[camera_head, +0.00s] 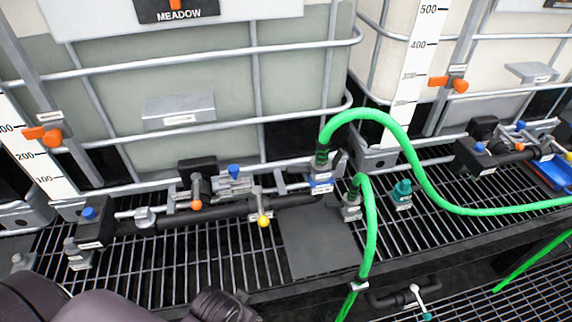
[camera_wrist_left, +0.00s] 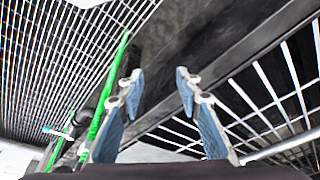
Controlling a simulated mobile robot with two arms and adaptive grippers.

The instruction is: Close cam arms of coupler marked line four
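A green hose (camera_head: 400,140) arches down to a grey coupler (camera_head: 321,166) with a blue label (camera_head: 320,186) below it, on the manifold behind the grating. A second green hose (camera_head: 370,220) ends in a grey coupler (camera_head: 351,206) just right and in front of it. A teal-green fitting (camera_head: 402,190) stands to the right. The labels are too small to read, so I cannot tell which coupler is line four, nor how their cam arms stand. My left gripper (camera_wrist_left: 160,88) is open and empty, over the grating edge. My right gripper is out of view.
A black pipe (camera_head: 240,209) with a yellow-knobbed valve handle (camera_head: 262,205) runs left of the couplers. Large caged totes (camera_head: 210,90) stand behind. A dark mat (camera_head: 318,247) lies on the grating (camera_head: 215,250). A green hose (camera_wrist_left: 102,105) hangs left of my gripper in the wrist view.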

